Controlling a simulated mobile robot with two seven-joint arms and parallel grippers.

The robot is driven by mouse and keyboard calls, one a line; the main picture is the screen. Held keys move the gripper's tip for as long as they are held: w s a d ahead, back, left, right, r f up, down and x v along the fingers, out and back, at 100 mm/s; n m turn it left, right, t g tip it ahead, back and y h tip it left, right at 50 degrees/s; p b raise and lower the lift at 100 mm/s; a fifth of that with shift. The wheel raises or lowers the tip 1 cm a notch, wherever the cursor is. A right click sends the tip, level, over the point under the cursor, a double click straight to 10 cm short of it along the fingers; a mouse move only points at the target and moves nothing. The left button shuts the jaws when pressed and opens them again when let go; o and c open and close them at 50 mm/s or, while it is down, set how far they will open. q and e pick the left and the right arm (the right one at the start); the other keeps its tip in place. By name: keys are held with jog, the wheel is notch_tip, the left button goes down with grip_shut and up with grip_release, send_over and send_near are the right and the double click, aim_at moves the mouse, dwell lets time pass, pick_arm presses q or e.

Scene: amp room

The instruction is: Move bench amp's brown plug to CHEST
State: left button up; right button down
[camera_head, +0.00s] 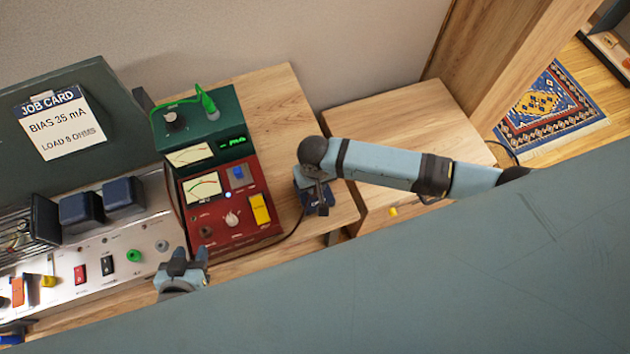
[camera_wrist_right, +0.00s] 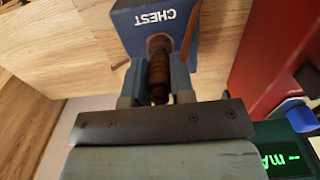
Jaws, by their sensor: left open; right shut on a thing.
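My right gripper (camera_wrist_right: 160,88) is shut on the brown plug (camera_wrist_right: 159,62), which stands between its fingers in the right wrist view. Beyond the fingertips is the blue block marked CHEST (camera_wrist_right: 166,19); the plug overlaps it, and I cannot tell whether the plug is in it. In the head view my right gripper covers most of the CHEST block (camera_head: 318,209) on the wooden bench. The bench amp (camera_head: 140,225) seems to be the silver chassis at the left. My left gripper (camera_head: 188,256) is open and empty near its right end, in front of the red meter box.
The red meter box (camera_head: 262,236) stands between the amp and CHEST, with a green unit (camera_head: 222,98) behind it. A dark cable runs along the bench toward CHEST. A lower wooden surface (camera_head: 395,125) lies to the right, with a small yellow piece (camera_head: 393,212).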

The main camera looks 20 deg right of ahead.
jog(key=shift+f, duration=0.5)
dwell(0.3)
jog(key=c, duration=0.9)
grip_release()
notch_tip(320, 180, up, 14)
jog(key=shift+f+b, duration=0.1)
jog(key=shift+b, duration=0.35)
